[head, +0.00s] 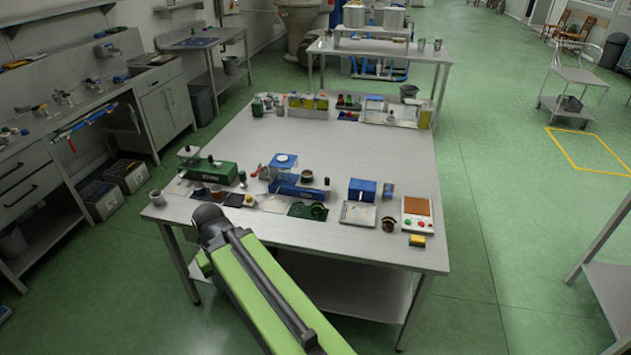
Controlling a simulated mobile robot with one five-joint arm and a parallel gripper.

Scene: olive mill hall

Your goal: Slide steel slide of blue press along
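A blue press-like device stands near the front middle of the steel table, with a clear-and-blue box with a pale top (283,163) and a long low blue body (298,187) in front of it. I cannot tell for sure that this is the blue press; a smaller blue box (362,188) stands to its right. The steel slide is too small to make out. My green and black arm reaches up from the bottom to the table's front edge, left of the blue device. Its dark rounded end hides part of the table edge. No gripper fingers can be seen.
A green device (209,170) stands at the table's left. A panel with a brown top and buttons (417,214) and a yellow block (417,240) are at the front right. The table's middle (370,150) is clear.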

